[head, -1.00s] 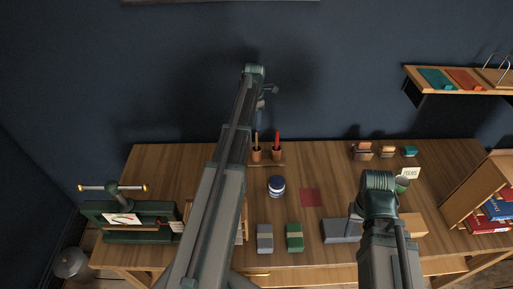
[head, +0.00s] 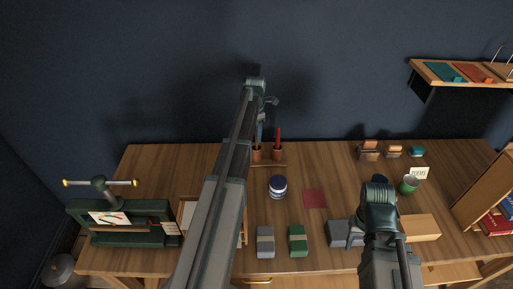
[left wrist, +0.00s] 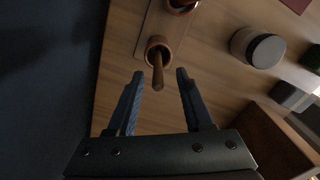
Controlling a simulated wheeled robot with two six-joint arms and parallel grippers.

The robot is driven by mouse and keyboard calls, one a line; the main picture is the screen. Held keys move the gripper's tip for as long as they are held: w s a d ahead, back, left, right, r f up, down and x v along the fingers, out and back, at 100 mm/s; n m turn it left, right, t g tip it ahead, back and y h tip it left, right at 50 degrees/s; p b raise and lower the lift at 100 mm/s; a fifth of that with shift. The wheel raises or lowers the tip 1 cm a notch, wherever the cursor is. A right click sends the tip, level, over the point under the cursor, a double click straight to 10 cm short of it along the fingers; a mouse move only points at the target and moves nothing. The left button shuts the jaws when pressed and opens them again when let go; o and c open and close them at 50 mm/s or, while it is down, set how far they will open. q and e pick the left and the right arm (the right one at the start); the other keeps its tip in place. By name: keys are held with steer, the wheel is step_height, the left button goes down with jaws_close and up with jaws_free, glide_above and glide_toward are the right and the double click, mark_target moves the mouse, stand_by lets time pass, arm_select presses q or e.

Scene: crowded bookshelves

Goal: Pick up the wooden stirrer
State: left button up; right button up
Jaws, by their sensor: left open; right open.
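The wooden stirrer (left wrist: 158,74) stands in a brown cup (left wrist: 159,48) in the left wrist view, its end pointing toward the camera. My left gripper (left wrist: 160,78) is open and empty, its fingertips on either side of the stirrer's near end. I cannot tell whether either finger touches it. In the head view, my left gripper (head: 260,130) hangs over the left cup (head: 257,154) at the back of the desk and mostly hides the stirrer. My right gripper (head: 354,232) is low beside its arm over the right front of the desk, open and partly hidden.
A second cup (head: 277,154) with a red stick stands just right. A green press (head: 120,225) stands at left.

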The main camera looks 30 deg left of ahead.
arm_select(q)
steer(key=f+b, duration=0.2)
steer(key=f, duration=0.1)
steer(key=f+b, duration=0.1)
steer(key=shift+w+f+b, duration=0.2)
steer(key=shift+w+b, duration=0.05)
steer(key=shift+b, duration=0.05)
steer(key=shift+r, duration=0.1)
jaws_close()
